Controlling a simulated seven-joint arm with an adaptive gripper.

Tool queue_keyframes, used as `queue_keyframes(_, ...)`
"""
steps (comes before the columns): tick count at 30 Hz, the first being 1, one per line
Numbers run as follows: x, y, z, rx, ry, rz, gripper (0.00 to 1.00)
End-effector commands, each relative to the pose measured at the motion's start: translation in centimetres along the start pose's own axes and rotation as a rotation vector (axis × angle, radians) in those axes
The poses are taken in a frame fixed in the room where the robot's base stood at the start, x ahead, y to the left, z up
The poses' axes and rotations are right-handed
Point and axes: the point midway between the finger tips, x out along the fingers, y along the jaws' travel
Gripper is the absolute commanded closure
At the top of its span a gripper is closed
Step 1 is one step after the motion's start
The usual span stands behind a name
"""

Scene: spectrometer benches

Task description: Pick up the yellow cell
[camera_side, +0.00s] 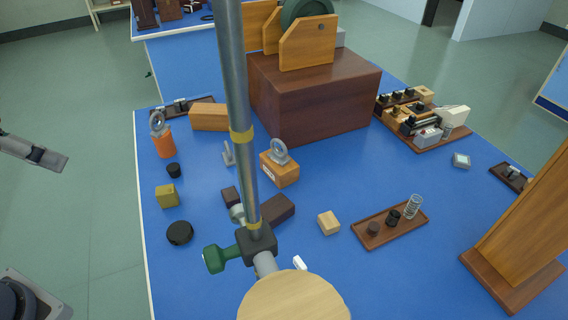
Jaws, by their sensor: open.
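The yellow cell looks to be the small yellow block (166,196) with a little knob on top. It stands upright on the blue bench top (205,270), near its left edge. My gripper (54,160) comes in from the left edge of the picture. It is well to the left of the yellow block, past the bench edge, and touches nothing. Its jaws are small and dark here; they are open and appear empty.
A black disc (180,233) and a small black knob (173,170) are close to the yellow block. A tall metal rod (238,95) with a green-knobbed clamp (226,256) rises to the right.

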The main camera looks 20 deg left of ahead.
Motion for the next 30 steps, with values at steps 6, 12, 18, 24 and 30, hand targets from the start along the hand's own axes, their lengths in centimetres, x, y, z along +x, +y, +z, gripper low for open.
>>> queue_keyframes(6,-0.5,0.0,-1.0,-0.085,0.032,0.003,0.19)
queue_keyframes(12,0.5,-0.3,-7.2,-0.306,0.014,0.008,0.19)
queue_keyframes(18,6.8,-1.3,-12.2,-0.494,-0.113,-0.026,0.19)
queue_keyframes(24,16.4,-2.6,-13.4,-0.614,-0.283,-0.092,0.19)
queue_keyframes(30,22.8,-3.4,-10.9,-0.631,-0.424,-0.143,0.19)
